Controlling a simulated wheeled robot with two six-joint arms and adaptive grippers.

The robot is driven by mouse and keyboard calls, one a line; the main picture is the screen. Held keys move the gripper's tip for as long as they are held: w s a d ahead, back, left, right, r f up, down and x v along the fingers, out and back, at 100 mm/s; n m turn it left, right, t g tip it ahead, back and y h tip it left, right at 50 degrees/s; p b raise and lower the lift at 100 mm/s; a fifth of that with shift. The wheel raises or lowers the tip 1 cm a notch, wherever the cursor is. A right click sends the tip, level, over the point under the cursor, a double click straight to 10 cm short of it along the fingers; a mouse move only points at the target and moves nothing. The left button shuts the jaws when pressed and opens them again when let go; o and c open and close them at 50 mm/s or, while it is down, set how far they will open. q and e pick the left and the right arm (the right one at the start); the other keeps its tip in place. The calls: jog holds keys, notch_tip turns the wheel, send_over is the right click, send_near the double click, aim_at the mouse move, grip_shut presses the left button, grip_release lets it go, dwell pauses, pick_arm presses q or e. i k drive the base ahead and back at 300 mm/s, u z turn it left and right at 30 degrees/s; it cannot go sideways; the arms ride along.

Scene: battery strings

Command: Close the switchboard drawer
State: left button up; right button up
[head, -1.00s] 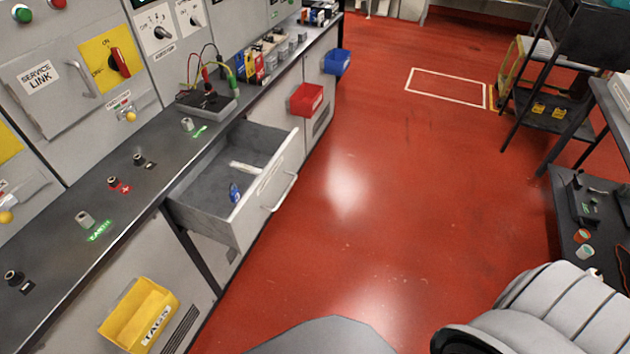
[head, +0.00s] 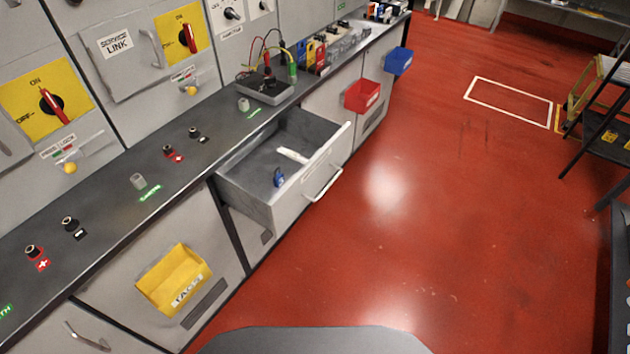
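The switchboard drawer (head: 262,203) stands pulled open from the grey cabinet below the counter. Its bar handle (head: 323,184) is on the front face, toward the red floor. Inside lie a small blue item (head: 279,177) and a white item (head: 292,155). Neither of my grippers shows in the head view, and nothing touches the drawer.
The dark counter (head: 110,190) carries terminals and a test box with leads (head: 264,88). A yellow bin (head: 174,278), a red bin (head: 362,96) and a blue bin (head: 399,61) hang on the cabinet fronts. The red floor (head: 420,220) before the drawer is clear.

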aim_at(245, 183)
jog(key=u, duration=0.05)
jog(key=k, duration=0.5)
jog(key=u, duration=0.5)
jog(key=i, duration=1.1)
jog(key=z, duration=0.4)
